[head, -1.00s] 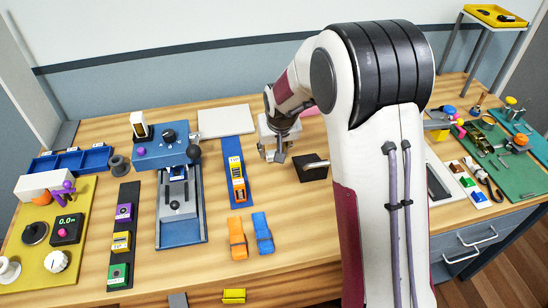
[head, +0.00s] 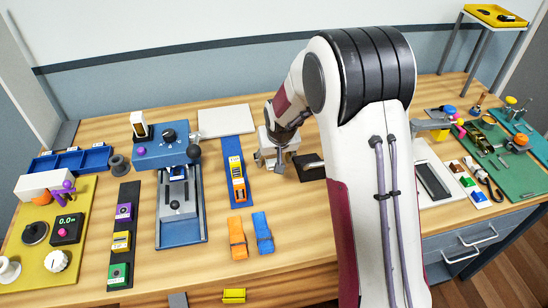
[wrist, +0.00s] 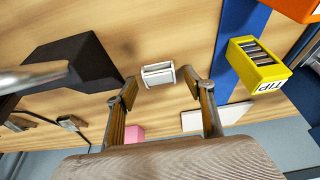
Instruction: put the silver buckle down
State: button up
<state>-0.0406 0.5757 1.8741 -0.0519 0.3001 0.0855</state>
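The silver buckle (wrist: 158,73) is a small, pale rectangular frame in the wrist view. It shows against the wood tabletop, between and a little beyond my fingertips. My gripper (wrist: 160,84) is open, with a gap visible between each finger and the buckle. I cannot tell the gripper's height above the table. In the head view, my gripper (head: 278,168) is low over the middle of the bench, between the blue strip and the black block. The buckle cannot be made out there.
A black block (head: 309,167) with a metal rod stands close right of my gripper. A blue strip (head: 238,148) bearing a yellow box (wrist: 258,65) marked TIP lies to the left. A white board (head: 226,121) is behind. Orange (head: 237,237) and blue (head: 262,233) straps lie in front.

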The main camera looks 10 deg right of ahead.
jog(key=shift+r, duration=0.1)
dwell(0.3)
jog(key=v, duration=1.2)
dwell(0.3)
dwell(0.5)
jog(key=s+d+r, duration=0.1)
jog(key=s+r, duration=1)
jog(key=s, duration=0.5)
jog(key=s+d+t, duration=0.1)
jog(key=s, duration=1.5)
jog(key=shift+s+r, duration=0.2)
jog(key=shift+r, duration=0.05)
jog(key=shift+c, duration=0.2)
